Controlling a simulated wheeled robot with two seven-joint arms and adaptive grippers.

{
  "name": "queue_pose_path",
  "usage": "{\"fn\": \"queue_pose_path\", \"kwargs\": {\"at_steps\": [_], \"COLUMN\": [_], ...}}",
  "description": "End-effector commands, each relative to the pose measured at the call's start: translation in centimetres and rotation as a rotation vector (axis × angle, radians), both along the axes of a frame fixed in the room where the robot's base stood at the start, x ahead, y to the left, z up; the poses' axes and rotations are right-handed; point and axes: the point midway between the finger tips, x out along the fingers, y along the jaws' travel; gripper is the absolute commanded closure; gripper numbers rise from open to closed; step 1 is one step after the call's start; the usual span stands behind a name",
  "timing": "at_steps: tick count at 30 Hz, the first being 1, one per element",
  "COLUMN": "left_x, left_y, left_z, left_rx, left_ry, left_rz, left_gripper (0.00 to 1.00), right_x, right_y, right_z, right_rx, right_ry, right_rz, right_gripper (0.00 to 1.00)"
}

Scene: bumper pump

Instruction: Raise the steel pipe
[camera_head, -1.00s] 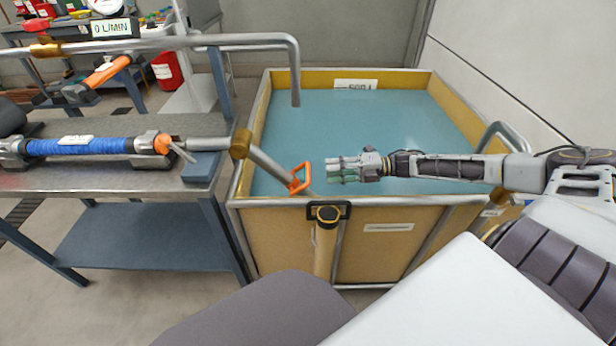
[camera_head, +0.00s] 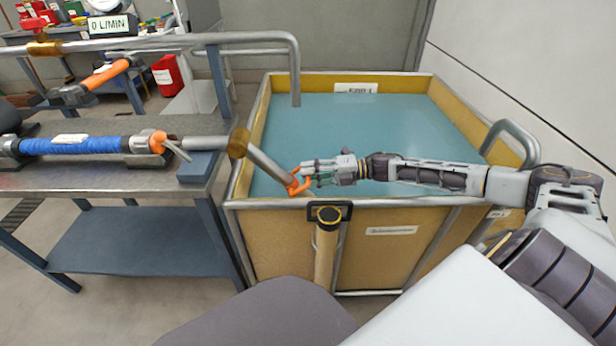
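The steel pipe (camera_head: 268,167) slopes down to the right from a brass-coloured joint (camera_head: 238,143) at the table's edge, over the tub's left wall. An orange loop handle (camera_head: 298,184) is at its lower end. My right gripper (camera_head: 306,171) reaches in from the right, with its fingertips at the upper right of the handle. They overlap the handle in the picture. I cannot tell whether they touch it or close around it. My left gripper is not in view.
A yellow-walled tub (camera_head: 270,222) of blue-green water (camera_head: 400,125) is below my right arm. A metal table (camera_head: 90,185) with a blue-wrapped cylinder (camera_head: 75,146) stands at left. Another bent pipe (camera_head: 295,75) hangs over the tub. A display reads 0 L/MIN (camera_head: 110,26).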

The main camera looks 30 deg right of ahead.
Motion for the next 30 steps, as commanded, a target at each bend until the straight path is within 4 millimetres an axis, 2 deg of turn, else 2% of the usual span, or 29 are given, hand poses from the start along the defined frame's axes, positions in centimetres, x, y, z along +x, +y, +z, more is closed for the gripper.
{"fn": "queue_pose_path", "kwargs": {"at_steps": [15, 16, 24, 30], "left_x": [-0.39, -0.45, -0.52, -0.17], "left_y": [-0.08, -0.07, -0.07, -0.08], "left_z": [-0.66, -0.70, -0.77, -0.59], "left_rx": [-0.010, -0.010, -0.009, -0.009], "left_ry": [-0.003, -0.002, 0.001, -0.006], "left_rz": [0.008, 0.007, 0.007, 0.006], "left_gripper": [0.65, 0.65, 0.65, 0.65], "right_x": [0.39, 0.39, 0.38, 0.37], "right_y": [0.61, 0.61, 0.60, 0.59], "right_z": [-0.03, -0.03, -0.04, -0.06], "right_rx": [-0.001, -0.001, -0.001, -0.001], "right_ry": [-0.001, -0.001, -0.001, -0.001], "right_rz": [-0.001, -0.001, -0.001, -0.001], "right_gripper": [0.66, 0.67, 1.00, 1.00]}}
